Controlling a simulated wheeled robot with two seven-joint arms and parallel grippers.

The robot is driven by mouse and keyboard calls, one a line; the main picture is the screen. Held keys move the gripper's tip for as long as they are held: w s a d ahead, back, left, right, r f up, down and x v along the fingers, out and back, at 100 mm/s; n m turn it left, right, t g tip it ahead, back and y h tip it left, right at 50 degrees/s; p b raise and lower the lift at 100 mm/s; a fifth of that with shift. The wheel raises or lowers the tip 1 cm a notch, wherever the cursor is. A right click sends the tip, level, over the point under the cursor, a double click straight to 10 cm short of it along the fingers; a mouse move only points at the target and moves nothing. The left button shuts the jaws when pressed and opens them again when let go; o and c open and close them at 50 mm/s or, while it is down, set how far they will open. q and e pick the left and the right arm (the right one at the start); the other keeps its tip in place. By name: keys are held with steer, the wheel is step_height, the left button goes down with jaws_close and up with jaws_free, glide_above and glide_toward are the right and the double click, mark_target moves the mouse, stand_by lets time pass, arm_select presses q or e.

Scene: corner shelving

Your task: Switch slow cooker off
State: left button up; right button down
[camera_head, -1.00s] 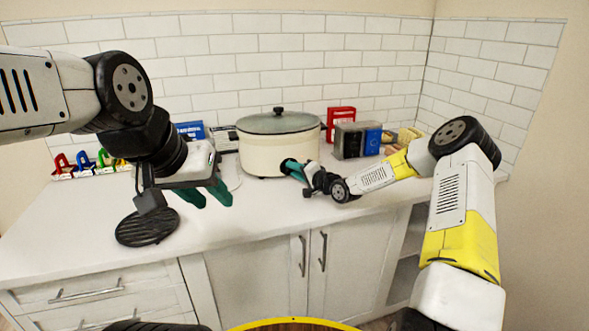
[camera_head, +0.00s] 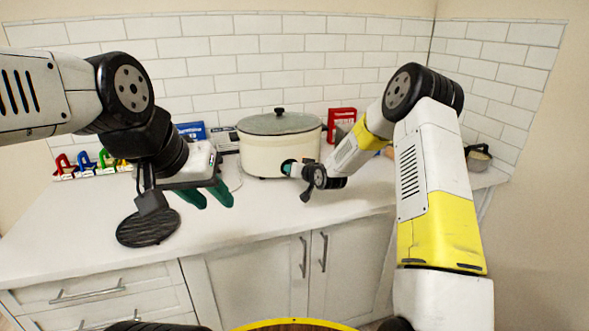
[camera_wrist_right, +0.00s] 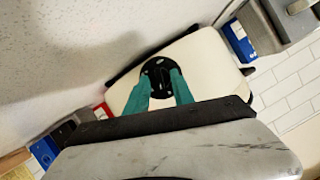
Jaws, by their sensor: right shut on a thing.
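The slow cooker (camera_head: 268,155) is a cream oval pot with a grey lid and black lid knob, standing on the counter against the tiled wall. Its black control dial (camera_wrist_right: 157,70) shows on its front in the right wrist view. My right gripper (camera_head: 289,168) is at the front of the cooker, its teal fingers (camera_wrist_right: 160,84) shut on the dial, one on each side. The dial's setting is too small to read. My left gripper (camera_head: 208,196) is open and empty, hanging over the counter left of the cooker.
Blue (camera_head: 190,130) and red (camera_head: 341,118) boxes stand beside the cooker. Colourful items (camera_head: 85,165) line the left back. A small pot (camera_head: 478,157) sits far right. The front middle counter is clear.

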steer(key=shift+a+n+h, duration=0.15)
steer(key=shift+n+h, duration=0.75)
steer(key=shift+n, duration=0.3)
steer(key=shift+s, duration=0.1)
steer(key=c, duration=1.1)
jaws_free()
steer(key=v, duration=0.7)
steer(key=shift+s, duration=0.4)
